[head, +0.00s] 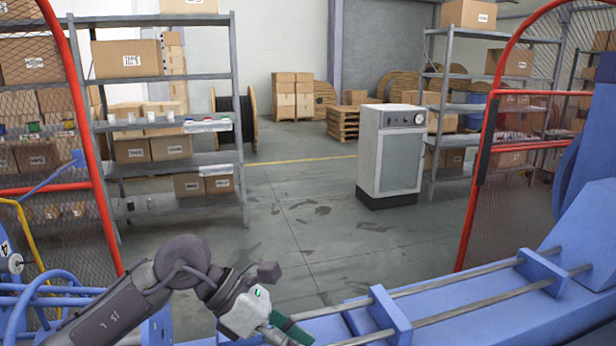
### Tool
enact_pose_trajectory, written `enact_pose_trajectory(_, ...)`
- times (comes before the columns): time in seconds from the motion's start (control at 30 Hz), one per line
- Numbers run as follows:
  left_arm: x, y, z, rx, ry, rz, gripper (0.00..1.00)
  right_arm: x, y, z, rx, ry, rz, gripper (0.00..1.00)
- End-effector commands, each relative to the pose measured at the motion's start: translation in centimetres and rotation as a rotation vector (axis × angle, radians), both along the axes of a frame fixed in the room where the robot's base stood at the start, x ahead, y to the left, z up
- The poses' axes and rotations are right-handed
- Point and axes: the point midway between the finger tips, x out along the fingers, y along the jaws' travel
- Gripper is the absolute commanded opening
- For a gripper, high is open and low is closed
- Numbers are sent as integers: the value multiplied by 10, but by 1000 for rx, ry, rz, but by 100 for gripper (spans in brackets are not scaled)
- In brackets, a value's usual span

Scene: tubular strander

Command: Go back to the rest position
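My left arm comes in from the lower left, and its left gripper (284,333) points down to the right at the bottom edge of the head view. The gripper has a light grey body with a dark green part at its end. Its fingertips are close to the bottom edge, so I cannot tell whether it is open or holds something. It is in front of the blue machine frame (480,310) in the picture. My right gripper is not in view.
The blue frame carries two metal rods and upright blocks (389,311). Red-framed mesh guards stand at left (88,150) and right (480,170), with an open gap between. Beyond are a grey cabinet (392,152), shelves with boxes (170,77) and clear floor (300,215).

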Motion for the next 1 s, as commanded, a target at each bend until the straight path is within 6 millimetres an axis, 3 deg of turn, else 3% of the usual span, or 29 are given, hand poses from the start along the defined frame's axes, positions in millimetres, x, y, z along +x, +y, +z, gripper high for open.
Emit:
enact_pose_trajectory(0.1, -25, -43, 25, -325, 140, 36, 37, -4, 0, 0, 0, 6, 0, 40)
enact_pose_trajectory(0.2, -33, -63, 68, -677, 326, 136, 37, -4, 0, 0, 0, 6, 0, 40)
enact_pose_trajectory(0.27, -28, -59, 94, -891, 459, 229, 37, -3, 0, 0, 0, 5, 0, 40)
enact_pose_trajectory(0.33, -12, -42, 115, -1121, 628, 365, 37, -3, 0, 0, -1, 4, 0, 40)
enact_pose_trajectory(0.43, 21, 1, 117, -1413, 883, 614, 37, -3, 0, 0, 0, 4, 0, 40)
enact_pose_trajectory(0.53, 52, 56, 82, -1648, 1144, 920, 37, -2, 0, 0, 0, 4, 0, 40)
enact_pose_trajectory(0.6, 62, 91, 41, -1760, 1309, 1146, 37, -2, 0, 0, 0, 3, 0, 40)
enact_pose_trajectory(0.7, 59, 130, -24, -1856, 1514, 1464, 37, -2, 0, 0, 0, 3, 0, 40)
enact_pose_trajectory(0.8, 36, 160, -92, -1888, 1688, 1792, 37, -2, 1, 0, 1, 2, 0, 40)
enact_pose_trajectory(0.83, 25, 166, -111, 1834, -1690, -1840, 37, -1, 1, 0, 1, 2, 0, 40)
enact_pose_trajectory(0.9, -2, 178, -151, 1617, -1594, -1841, 37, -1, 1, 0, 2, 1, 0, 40)
enact_pose_trajectory(1.0, -42, 187, -194, 1377, -1483, -1836, 37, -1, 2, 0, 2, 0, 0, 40)
